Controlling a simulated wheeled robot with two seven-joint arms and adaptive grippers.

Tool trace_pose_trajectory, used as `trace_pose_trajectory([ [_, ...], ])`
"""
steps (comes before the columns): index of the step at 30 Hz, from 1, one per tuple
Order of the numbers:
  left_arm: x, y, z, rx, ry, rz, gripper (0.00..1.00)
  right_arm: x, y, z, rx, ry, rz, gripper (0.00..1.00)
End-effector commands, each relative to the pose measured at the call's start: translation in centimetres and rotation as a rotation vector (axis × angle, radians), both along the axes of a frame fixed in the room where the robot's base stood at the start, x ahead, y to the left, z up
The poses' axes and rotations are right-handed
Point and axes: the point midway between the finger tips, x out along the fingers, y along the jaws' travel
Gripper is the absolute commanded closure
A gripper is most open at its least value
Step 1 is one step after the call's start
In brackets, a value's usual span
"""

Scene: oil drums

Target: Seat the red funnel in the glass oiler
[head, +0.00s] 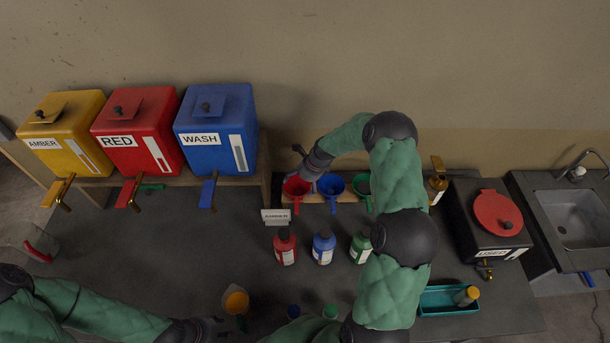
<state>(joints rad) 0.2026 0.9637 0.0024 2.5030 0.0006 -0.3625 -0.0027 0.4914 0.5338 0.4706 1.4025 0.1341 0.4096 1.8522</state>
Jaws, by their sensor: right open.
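The red funnel (296,187) sits in the rack at the back of the bench, left of a blue funnel (331,184) and a green one (362,184). My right gripper (298,167) is open at the red funnel's far side; whether it touches the funnel is unclear. My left gripper (215,325) is low at the front, beside a pale vessel with an amber-coloured top (236,302); its fingers are too dark to tell open from shut. I cannot tell for certain which vessel is the glass oiler. A clear piece with a red handle (40,245) stands at the far left.
Yellow, red and blue drums with taps (217,130) stand on a shelf at the back left. A used-oil drum (485,230), teal tray (445,309) and sink (575,215) are right.

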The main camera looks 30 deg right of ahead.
Motion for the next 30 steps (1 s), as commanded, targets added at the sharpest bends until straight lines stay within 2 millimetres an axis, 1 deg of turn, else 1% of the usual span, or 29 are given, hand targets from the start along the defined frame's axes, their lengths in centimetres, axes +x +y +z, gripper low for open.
trace_pose_trajectory([
  [1, 0.0, 0.0, 0.1, 0.000, 0.000, 0.000, 0.60, 0.2, 0.2, -0.7, 0.001, 0.001, 0.000, 0.00],
  [3, 0.0, 0.0, 0.2, 0.000, 0.000, 0.000, 0.60, 0.5, 0.4, -1.6, 0.001, 0.001, 0.000, 0.00],
  [9, 0.0, 0.0, 0.3, 0.000, 0.001, 0.000, 0.60, 1.1, 0.8, -3.1, -0.001, -0.001, 0.000, 0.00],
  [13, 0.0, 0.0, 0.3, 0.000, 0.000, 0.000, 0.60, 1.2, 0.8, -3.5, -0.001, -0.001, 0.000, 0.00],
  [20, 0.0, 0.0, 0.3, 0.000, 0.000, 0.000, 0.60, 1.2, 0.8, -3.5, -0.001, -0.001, 0.000, 0.00],
  [21, 0.0, 0.0, 0.3, 0.000, 0.000, 0.000, 0.60, 1.2, 0.8, -3.5, -0.001, -0.001, 0.000, 0.06],
  [22, 0.0, 0.0, 0.3, 0.000, 0.000, 0.000, 0.60, 1.2, 0.8, -3.5, -0.001, -0.001, 0.000, 0.14],
  [25, 0.0, 0.0, 0.3, 0.000, 0.000, 0.000, 0.60, 1.2, 0.8, -3.6, -0.001, -0.001, 0.000, 0.42],
  [30, 0.0, 0.0, 0.3, 0.000, 0.000, 0.000, 0.60, 1.1, 0.9, -3.6, 0.000, 0.001, 0.000, 0.44],
])
